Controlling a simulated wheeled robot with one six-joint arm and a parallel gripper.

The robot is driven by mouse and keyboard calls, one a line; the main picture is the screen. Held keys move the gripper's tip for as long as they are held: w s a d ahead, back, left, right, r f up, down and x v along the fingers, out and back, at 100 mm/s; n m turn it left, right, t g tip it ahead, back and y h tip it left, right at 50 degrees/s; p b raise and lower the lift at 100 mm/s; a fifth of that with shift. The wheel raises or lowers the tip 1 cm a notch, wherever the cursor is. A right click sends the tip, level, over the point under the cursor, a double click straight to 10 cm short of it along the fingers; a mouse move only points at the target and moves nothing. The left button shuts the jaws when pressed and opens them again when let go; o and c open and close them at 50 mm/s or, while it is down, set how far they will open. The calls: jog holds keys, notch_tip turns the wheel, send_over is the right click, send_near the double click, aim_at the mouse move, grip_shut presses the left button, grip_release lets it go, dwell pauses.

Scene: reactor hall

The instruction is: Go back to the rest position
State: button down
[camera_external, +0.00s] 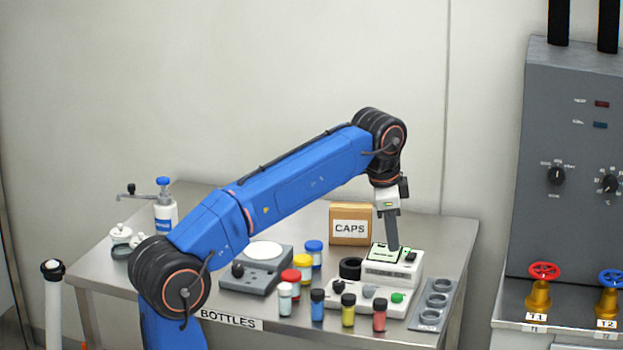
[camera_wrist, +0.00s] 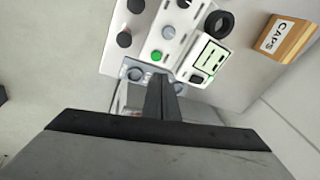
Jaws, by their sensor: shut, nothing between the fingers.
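My gripper (camera_external: 392,246) points down at the right part of the steel table (camera_external: 449,232). Its fingers are together with nothing between them. In the external view its tips overlap the white device (camera_external: 392,274) with a small screen; I cannot tell whether they touch it. In the wrist view the shut fingers (camera_wrist: 163,82) show at the bottom middle, with the device's screen (camera_wrist: 208,60) just up and to the right of them. My blue arm reaches across the table from the lower left.
The CAPS box (camera_external: 350,224) stands behind the device. Several small bottles (camera_external: 348,310) stand at the front. A grey holder with round recesses (camera_external: 432,305) lies at the right. A grey hotplate-like unit (camera_external: 255,280) is left. A control panel with red (camera_external: 544,270) and blue valves (camera_external: 610,278) stands far right.

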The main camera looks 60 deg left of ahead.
jog(key=s+d+f+n+t, duration=0.1)
jog(key=s+d+f, duration=0.3)
jog(key=s+f, duration=1)
jog(key=s+d+f+n+t+h, duration=0.1)
jog(key=s+d+f+n, duration=0.3)
jog(key=s+f, duration=1.1)
notch_tip(320, 180, down, 5)
jog(key=shift+d+r+n, duration=0.1)
jog(key=shift+d+n, duration=0.2)
jog(key=shift+d, duration=0.5)
jog(key=c, duration=2.5)
grip_release()
jog(key=shift+s, duration=0.1)
